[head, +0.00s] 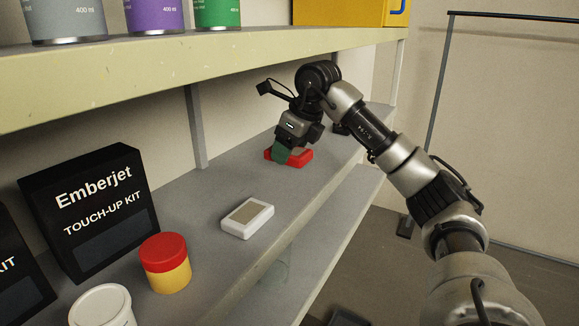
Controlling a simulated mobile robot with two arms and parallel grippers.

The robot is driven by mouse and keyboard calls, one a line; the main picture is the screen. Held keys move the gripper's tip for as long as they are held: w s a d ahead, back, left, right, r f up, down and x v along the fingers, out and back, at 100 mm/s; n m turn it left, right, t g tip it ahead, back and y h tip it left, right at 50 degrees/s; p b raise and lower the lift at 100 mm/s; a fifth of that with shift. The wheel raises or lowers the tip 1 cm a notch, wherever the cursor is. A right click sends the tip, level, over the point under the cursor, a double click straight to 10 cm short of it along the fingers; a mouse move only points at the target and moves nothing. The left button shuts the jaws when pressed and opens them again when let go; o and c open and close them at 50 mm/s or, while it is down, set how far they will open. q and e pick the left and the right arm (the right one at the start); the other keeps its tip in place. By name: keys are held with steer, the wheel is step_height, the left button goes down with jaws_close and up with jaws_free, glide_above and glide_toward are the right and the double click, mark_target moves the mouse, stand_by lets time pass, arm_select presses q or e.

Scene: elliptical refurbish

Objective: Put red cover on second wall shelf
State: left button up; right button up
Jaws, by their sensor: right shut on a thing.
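The red cover (303,160) is a small flat red piece at the far part of the grey middle shelf (222,188). It looks to be at the shelf surface; I cannot tell whether it rests on it or is held just above. My right gripper (292,153) points down over it and is shut on it, with the fingers hiding its middle. A greenish patch shows at the fingers. My left gripper is not in view.
A white device (247,218), a red-lidded yellow jar (166,263), a white tub (103,306) and a black Emberjet kit box (88,210) stand nearer on the shelf. The upper shelf (150,72) holds cans and a yellow case (340,12). A lower shelf (335,225) lies below.

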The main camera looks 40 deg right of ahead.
mark_target(296, 151)
steer(key=shift+s+f, duration=0.1)
steer(key=shift+f, duration=0.85)
steer(key=shift+s+d+f, duration=0.15)
steer(key=shift+f, duration=0.45)
step_height(296, 151, down, 3)
steer(key=shift+f, duration=0.15)
steer(key=shift+w+f+p, duration=0.15)
steer(key=shift+w+p, duration=0.05)
steer(key=shift+p, duration=0.25)
steer(key=shift+f, duration=0.15)
steer(key=shift+f, duration=0.1)
steer(key=o, duration=1.1)
